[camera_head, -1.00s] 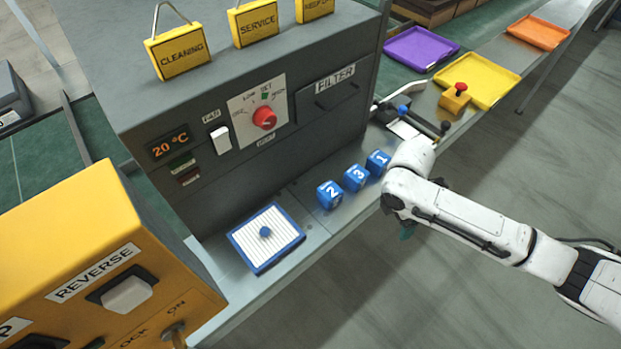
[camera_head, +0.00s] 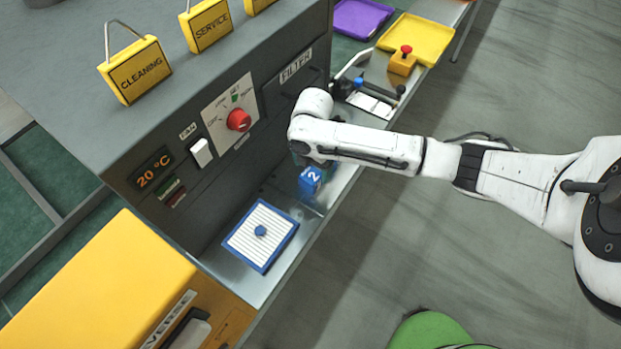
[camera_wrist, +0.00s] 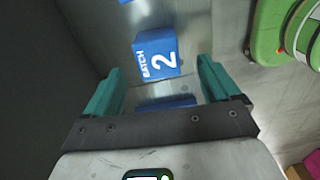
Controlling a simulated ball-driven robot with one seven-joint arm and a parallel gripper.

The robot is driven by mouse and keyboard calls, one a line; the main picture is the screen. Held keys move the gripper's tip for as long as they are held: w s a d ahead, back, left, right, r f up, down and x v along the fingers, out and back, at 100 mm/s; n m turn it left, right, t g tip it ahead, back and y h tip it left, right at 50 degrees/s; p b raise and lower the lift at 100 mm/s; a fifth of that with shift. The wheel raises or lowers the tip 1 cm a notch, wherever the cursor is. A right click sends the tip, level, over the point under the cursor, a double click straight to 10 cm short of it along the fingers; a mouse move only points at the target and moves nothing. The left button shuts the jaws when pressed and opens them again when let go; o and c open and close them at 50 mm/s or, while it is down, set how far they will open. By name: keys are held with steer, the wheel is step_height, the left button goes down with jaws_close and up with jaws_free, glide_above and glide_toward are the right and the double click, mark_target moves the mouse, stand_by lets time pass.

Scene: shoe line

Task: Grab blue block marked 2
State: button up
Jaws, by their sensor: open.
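The blue block marked 2 (camera_head: 310,183) stands on the metal ledge, partly under the end of my arm in the head view. In the wrist view the block (camera_wrist: 156,55) shows a white 2 and the word BATCH, ahead of my gripper and roughly centred between its teal fingers. My gripper (camera_wrist: 158,66) is open, with nothing held. A second blue thing (camera_wrist: 165,103) shows between the fingers close to the palm, mostly hidden by it. Blocks 1 and 3 are hidden behind my arm in the head view.
A blue-rimmed tray with a white ribbed surface (camera_head: 243,236) lies left of the block. The grey machine with a red knob (camera_head: 239,120) rises behind the ledge. A red-topped yellow button box (camera_head: 402,62) and yellow tray (camera_head: 417,38) are farther right.

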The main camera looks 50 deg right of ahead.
mark_target(311, 175)
step_height(311, 175, down, 5)
steer(key=shift+w+r+p, duration=0.1)
steer(key=shift+w+p, duration=0.05)
steer(key=shift+p, duration=0.25)
steer(key=c, duration=1.1)
steer(key=shift+r, duration=0.15)
